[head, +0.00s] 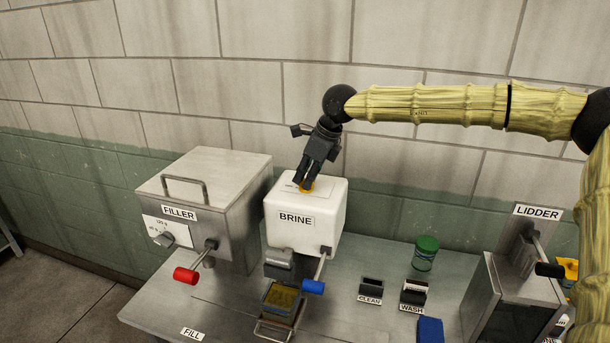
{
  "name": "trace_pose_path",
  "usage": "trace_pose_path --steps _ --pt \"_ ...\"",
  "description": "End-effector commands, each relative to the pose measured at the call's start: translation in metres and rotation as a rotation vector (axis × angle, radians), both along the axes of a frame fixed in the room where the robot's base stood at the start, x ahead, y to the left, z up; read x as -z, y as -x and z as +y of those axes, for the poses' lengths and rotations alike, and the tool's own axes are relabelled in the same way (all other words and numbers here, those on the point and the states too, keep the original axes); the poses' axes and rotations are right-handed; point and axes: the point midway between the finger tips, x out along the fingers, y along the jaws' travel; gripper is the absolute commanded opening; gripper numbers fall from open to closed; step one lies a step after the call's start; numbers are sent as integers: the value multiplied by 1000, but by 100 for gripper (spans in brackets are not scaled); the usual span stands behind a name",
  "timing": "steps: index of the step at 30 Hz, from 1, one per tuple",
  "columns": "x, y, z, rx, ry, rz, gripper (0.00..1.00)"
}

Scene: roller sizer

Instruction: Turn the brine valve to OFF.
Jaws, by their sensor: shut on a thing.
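The white BRINE box (295,235) stands on the metal bench, right of the FILLER box. The brine valve (307,187) is a small orange-yellow knob on top of the box, partly covered by my fingers. My gripper (306,183) points down from above and is shut on this knob. The plate under the knob is partly hidden, and I cannot read its markings or tell which way the knob points. A lever with a blue handle (313,287) hangs at the front right of the box.
The steel FILLER box (205,205) with a red-handled lever (187,275) stands at left. A jar (426,253), CLEAN and WASH holders, a blue block (430,330) and the LIDDER (520,275) stand to the right. A yellow-filled container (282,299) sits below the brine box.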

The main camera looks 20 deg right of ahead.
Motion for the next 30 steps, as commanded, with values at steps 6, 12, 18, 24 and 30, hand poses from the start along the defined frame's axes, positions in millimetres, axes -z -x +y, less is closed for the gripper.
trace_pose_path --steps 6,12,18,24,30 --pt "4 1 -1 0 3 4 15" --pt "2 0 0 0 2 2 33" --pt "1 0 -1 1 1 2 33" --pt "-13 3 -5 2 1 -1 33" --pt "-45 10 -15 3 -1 -2 33"
